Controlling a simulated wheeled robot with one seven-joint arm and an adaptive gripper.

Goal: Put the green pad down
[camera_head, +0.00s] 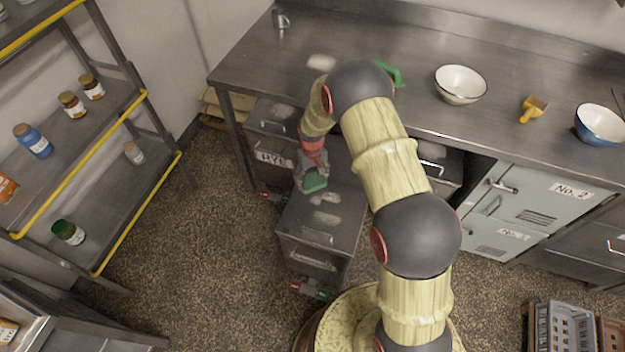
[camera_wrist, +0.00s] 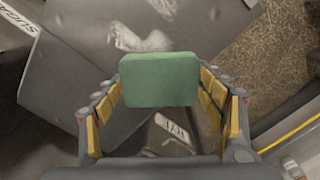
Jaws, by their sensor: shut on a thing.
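The green pad (camera_wrist: 160,80) is a small rounded block. In the wrist view it sits between the two yellow-lined fingers of my gripper (camera_wrist: 160,95), which is shut on it. In the head view the green pad (camera_head: 315,182) shows at the tip of my gripper (camera_head: 312,178), over the near top of a grey metal cabinet (camera_head: 340,215). I cannot tell whether the pad touches the cabinet top. White floury smudges mark that top beside the pad.
A steel counter (camera_head: 300,40) behind holds a green-handled item (camera_head: 388,72), a white bowl (camera_head: 460,84), a yellow scoop (camera_head: 533,108) and a blue bowl (camera_head: 600,125). A shelf rack (camera_head: 80,130) with jars stands left. Crates (camera_head: 565,328) lie at lower right. Speckled floor is open between rack and cabinet.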

